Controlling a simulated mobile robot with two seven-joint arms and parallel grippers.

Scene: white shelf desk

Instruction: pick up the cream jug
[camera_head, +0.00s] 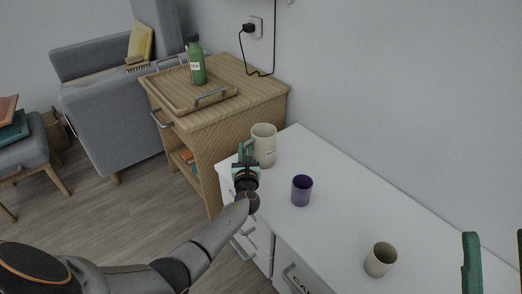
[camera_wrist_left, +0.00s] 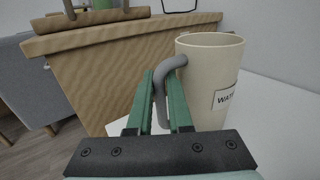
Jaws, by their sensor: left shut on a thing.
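The cream jug (camera_head: 264,146) stands upright at the far left end of the white desk. In the left wrist view the jug (camera_wrist_left: 210,80) shows a label reading "WAT", partly cut off, and a grey handle (camera_wrist_left: 161,88). My left gripper (camera_head: 243,154) is at the jug's left side. In the wrist view its green fingers (camera_wrist_left: 162,90) are shut on the handle, one on each side. My right gripper (camera_head: 496,255) shows only as two green fingers, well apart with nothing between them, at the right edge of the head view.
A purple cup (camera_head: 301,190) and a smaller cream cup (camera_head: 380,259) stand on the white desk (camera_head: 345,205). A wooden cabinet (camera_head: 225,119) beyond the jug carries a tray with a green bottle (camera_head: 196,62). The wall runs along the desk's back edge.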

